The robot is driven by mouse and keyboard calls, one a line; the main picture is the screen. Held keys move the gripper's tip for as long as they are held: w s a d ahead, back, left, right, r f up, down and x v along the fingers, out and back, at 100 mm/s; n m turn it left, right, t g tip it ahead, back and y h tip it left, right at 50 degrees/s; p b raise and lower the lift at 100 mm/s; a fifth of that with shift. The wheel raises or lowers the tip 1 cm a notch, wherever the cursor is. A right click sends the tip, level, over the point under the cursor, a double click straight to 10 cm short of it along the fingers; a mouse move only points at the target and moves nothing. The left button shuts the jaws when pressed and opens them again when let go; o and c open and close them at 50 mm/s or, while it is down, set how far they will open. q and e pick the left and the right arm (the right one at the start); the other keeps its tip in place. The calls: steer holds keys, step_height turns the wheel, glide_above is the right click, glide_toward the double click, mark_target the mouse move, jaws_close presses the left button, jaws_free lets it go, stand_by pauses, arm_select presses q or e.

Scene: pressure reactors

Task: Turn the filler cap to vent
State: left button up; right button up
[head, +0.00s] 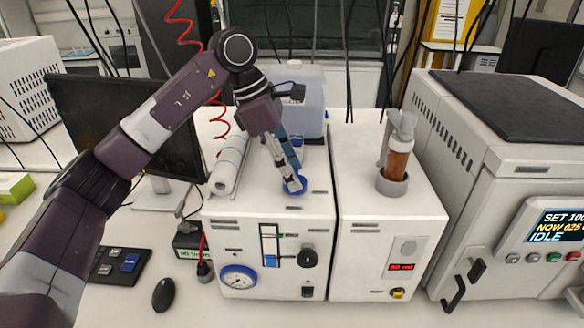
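The filler cap (294,186) is a small blue round cap on top of the left white reactor unit (262,209). My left gripper (290,181) reaches down from above, with its fingertips at the cap. The fingers partly cover the cap, so I cannot tell whether they grip it or only stand around it. The cap's marks and its turned position are too small to read. My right gripper is not in view.
A translucent tank (308,118) stands behind the cap, and a white paper roll (230,165) lies left of it. A brown bottle (398,162) stands in a grey holder on the right unit (388,228). A monitor (125,120) is behind my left arm.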

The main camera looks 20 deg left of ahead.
arm_select(q)
steer(key=c, duration=0.6)
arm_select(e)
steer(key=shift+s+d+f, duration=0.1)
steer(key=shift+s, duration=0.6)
